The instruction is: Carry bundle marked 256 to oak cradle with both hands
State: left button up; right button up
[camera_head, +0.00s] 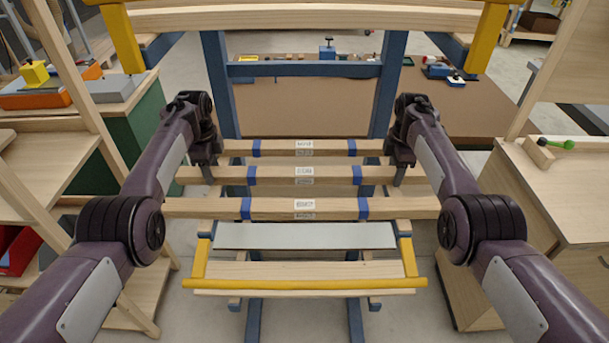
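Three long wooden bundles with blue bands and white labels lie crosswise, one behind another: the far bundle (330,147), the middle bundle (330,174) and the near bundle (335,206). The labels are too small to read, so I cannot tell which is marked 256. My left gripper (208,174) points down at the left ends of the far and middle bundles. My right gripper (400,174) does the same at their right ends. The fingers are dark and small; I cannot tell whether they are open or touch the wood. I cannot tell which wooden support is the oak cradle.
A blue-legged rack with a grey board (305,236) and yellow rail (305,284) stands in front. Behind, a wooden beam (300,19) sits between yellow uprights (490,37). Wooden shelving (45,165) stands left, a wooden cabinet (560,195) right. A brown table (300,105) is behind.

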pick_arm(q)
grip_shut()
pick_arm(e)
grip_shut()
pick_arm(q)
jog(key=shift+w+r, duration=0.1)
jog(key=shift+r, duration=0.1)
pick_arm(e)
jog(key=shift+w+r, duration=0.1)
jog(key=shift+r, duration=0.1)
